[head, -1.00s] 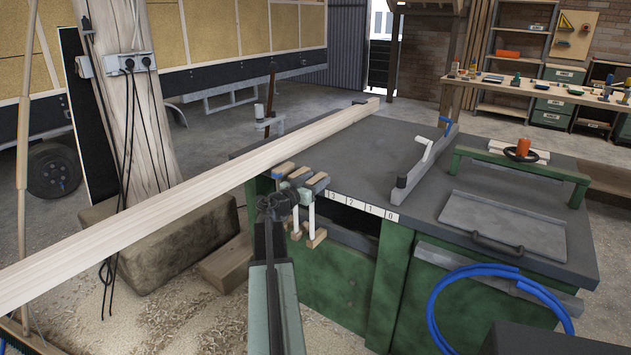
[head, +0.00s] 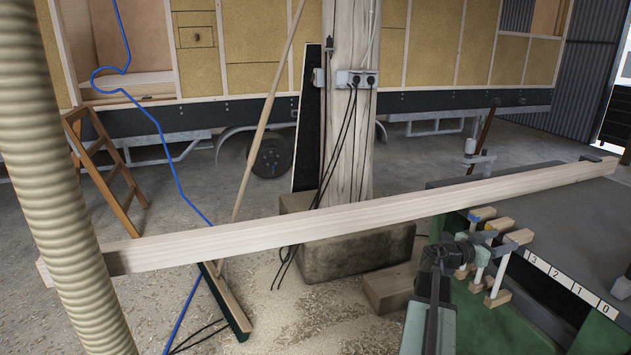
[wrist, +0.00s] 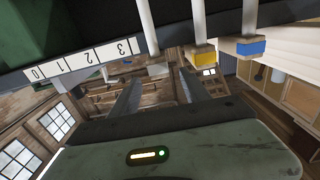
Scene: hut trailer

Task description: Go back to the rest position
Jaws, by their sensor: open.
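My gripper shows in the wrist view (wrist: 157,78), with its two dark fingers apart and nothing between them. In the head view the dark end of my arm (head: 447,258) is raised at the lower right, in front of the clamps (head: 493,265) on the bench edge. Its fingertips are hard to make out there. I cannot tell how far the arm is from the clamps. In the wrist view, clamp pads with yellow and blue ends (wrist: 250,47) and the number strip (wrist: 85,60) are above the fingers.
A long timber beam (head: 350,218) crosses the view, its right end on the bench (head: 590,225). A ribbed hose (head: 65,180) hangs at the left. A broom (head: 238,318), a stone block (head: 355,255) and a post (head: 350,150) stand beyond. Shavings cover the floor.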

